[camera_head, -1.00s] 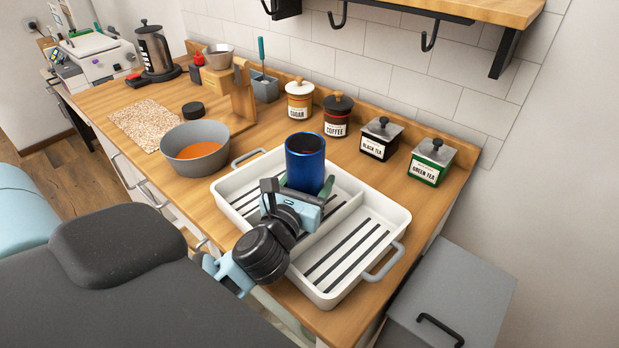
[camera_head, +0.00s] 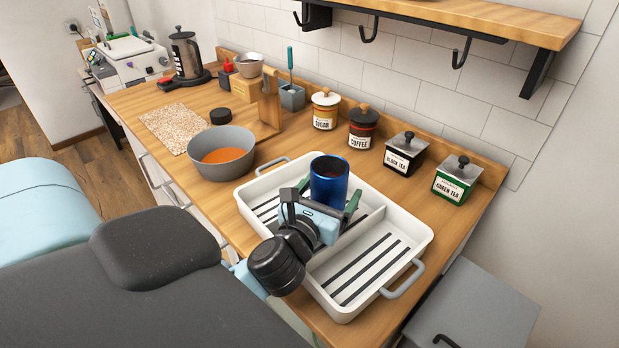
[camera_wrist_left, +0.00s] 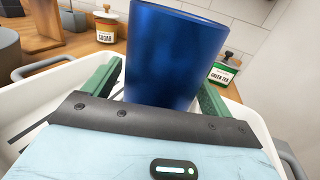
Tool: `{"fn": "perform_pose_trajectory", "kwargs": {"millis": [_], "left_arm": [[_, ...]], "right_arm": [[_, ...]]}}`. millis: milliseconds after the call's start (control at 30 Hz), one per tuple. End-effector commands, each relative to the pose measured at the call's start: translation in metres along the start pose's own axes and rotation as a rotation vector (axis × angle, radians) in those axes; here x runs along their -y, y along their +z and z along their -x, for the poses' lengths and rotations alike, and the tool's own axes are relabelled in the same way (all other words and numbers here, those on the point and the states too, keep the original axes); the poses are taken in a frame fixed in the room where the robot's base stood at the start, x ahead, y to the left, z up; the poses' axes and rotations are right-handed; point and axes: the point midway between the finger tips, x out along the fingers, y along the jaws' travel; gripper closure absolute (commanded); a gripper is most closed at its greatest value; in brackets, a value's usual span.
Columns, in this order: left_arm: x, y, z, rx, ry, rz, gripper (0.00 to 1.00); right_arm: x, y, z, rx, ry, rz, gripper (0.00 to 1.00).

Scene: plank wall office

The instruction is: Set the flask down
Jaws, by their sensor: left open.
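The flask (camera_head: 329,181) is a dark blue, open-topped cylinder. It stands upright in the left compartment of the white two-part tray (camera_head: 408,228). My left gripper (camera_head: 330,197) is open at the flask, with one green finger on either side of it. In the left wrist view the flask (camera_wrist_left: 186,55) rises between the spread fingers, and a gap shows beside the left finger. The flask's base is hidden behind the gripper body. My right gripper is not in view.
A grey bowl (camera_head: 222,161) with orange contents stands left of the tray. Behind it are sugar (camera_head: 325,113), coffee (camera_head: 362,131), black tea (camera_head: 404,157) and green tea (camera_head: 455,184) containers. The tray's right compartment is empty. A hook shelf (camera_head: 450,22) overhangs the back.

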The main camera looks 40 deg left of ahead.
Motion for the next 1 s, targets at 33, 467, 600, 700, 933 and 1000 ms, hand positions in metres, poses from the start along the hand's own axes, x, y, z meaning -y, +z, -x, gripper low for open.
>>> {"fn": "perform_pose_trajectory", "kwargs": {"millis": [33,467,600,700,933,1000], "left_arm": [[0.0,-0.006,0.011,-0.011,-0.001,0.001,0.16],[-0.001,-0.003,0.09,-0.009,0.003,0.001,0.16],[0.0,-0.002,0.101,-0.006,0.001,0.001,0.16],[0.0,-0.002,0.106,-0.005,0.002,0.001,0.16],[0.0,-0.003,0.108,-0.006,0.001,0.001,0.16],[0.0,-0.003,0.108,-0.006,0.001,0.001,0.16]], "right_arm": [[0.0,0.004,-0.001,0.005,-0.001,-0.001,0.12],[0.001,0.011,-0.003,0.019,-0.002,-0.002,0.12],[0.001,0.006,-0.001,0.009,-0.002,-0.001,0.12],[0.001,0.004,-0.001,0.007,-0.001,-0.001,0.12],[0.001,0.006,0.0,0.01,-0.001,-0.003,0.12],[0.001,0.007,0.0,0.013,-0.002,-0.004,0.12]]}}
